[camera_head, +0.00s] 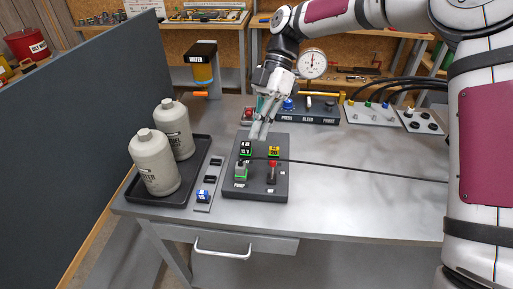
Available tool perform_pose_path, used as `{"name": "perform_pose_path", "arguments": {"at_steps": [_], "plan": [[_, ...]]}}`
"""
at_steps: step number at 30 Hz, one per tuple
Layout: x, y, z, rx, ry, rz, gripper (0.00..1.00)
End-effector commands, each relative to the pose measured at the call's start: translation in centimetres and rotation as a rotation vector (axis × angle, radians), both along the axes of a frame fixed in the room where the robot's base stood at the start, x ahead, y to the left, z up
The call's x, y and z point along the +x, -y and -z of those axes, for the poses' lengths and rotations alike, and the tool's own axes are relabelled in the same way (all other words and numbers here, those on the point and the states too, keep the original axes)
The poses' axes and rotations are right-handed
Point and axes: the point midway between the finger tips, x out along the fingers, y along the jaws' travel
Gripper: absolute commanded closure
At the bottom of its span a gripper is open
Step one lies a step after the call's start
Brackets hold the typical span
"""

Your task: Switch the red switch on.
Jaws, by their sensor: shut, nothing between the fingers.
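The red switch (272,165) stands on a dark grey switch panel (258,190) on the workbench, under a yellow label. Its lever has a red upper part and a paler lower part; whether it is on or off cannot be told. A green-edged switch (240,172) sits to its left on the same panel, under a black label. My gripper (259,134) hangs over the panel's far edge, fingertips pointing down, above and left of the red switch. It is shut and empty, and seems apart from the switch.
A black cable (350,171) runs right from the panel. A black tray (152,200) with two bottles and a narrow strip with a blue item (203,196) stand left. A gauge (312,64) and control boxes (378,113) stand behind. The bench front right is clear.

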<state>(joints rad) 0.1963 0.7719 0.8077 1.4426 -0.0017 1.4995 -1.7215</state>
Motion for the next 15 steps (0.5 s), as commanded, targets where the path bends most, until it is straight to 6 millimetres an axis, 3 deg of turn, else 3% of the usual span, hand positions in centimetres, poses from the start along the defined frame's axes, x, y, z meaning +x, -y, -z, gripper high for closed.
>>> {"name": "perform_pose_path", "arguments": {"at_steps": [6, 15], "plan": [[2.2, 0.8, -2.2, 0.001, 0.001, 0.001, 1.0], [2.8, 1.1, -3.1, 0.0, -0.001, -0.001, 1.0]]}}
